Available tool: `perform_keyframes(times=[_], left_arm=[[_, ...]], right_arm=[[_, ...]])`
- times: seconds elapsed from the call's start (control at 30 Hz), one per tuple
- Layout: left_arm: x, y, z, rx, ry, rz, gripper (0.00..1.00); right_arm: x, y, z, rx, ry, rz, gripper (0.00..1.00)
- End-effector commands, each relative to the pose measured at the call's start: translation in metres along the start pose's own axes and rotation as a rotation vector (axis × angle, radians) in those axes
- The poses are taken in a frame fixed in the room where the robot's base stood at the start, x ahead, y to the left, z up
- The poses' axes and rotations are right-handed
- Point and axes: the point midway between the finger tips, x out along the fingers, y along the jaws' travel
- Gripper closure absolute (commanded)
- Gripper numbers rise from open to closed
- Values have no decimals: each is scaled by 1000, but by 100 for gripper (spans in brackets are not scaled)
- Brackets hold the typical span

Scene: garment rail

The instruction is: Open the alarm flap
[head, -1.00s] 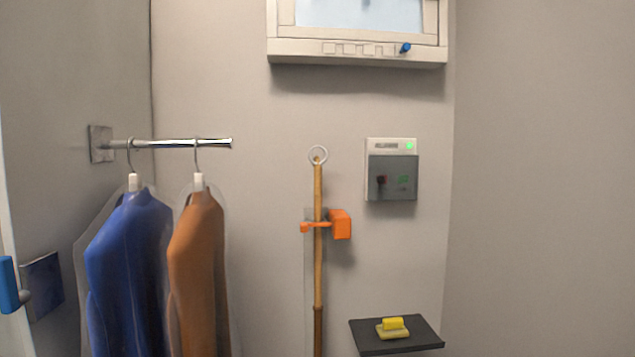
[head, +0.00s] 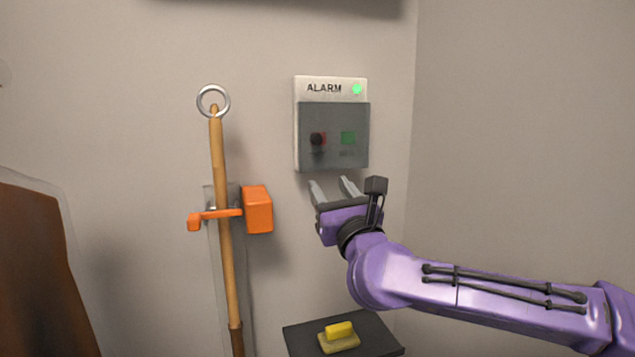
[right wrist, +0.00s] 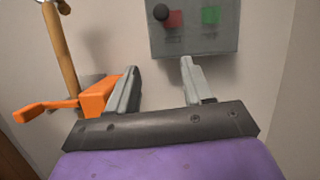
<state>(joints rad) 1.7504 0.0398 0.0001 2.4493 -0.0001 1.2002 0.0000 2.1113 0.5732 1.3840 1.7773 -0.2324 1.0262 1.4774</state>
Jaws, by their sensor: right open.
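The alarm box (head: 330,90) is fixed to the wall, with a lit green light at its top right. My left gripper is not in view.
A wooden pole (head: 227,265) with a ring on top stands left of the alarm, held by an orange clamp (head: 257,209). A dark shelf (head: 375,340) below carries a yellow block on a sponge-like pad. A brown garment (head: 35,270) hangs at far left.

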Motion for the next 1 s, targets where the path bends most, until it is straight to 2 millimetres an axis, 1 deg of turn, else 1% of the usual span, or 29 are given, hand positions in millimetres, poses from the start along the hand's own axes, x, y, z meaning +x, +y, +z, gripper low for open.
perform_keyframes(times=[0.03,0.07,0.1,0.17,0.27,0.4,0.5,0.6,0.73,0.97,1.0], left_arm=[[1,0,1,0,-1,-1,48],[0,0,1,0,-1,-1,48],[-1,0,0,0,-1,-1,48],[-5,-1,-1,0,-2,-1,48],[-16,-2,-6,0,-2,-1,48],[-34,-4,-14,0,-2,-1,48],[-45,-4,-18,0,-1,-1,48],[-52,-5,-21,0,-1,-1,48],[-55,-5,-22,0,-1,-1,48],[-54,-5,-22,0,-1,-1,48],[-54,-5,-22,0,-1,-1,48]], right_arm=[[2,-6,16,35,-29,-10,49],[4,-8,24,53,-43,-14,49],[6,-9,31,68,-54,-16,49],[12,-10,37,78,-61,-16,49],[31,-8,40,79,-58,-14,49],[64,-9,43,77,-57,-14,49],[85,-9,43,76,-56,-14,49],[100,-10,42,75,-56,-14,49],[109,-10,39,75,-56,-14,49],[110,-11,38,74,-56,-14,49],[110,-11,38,74,-56,-14,52]])
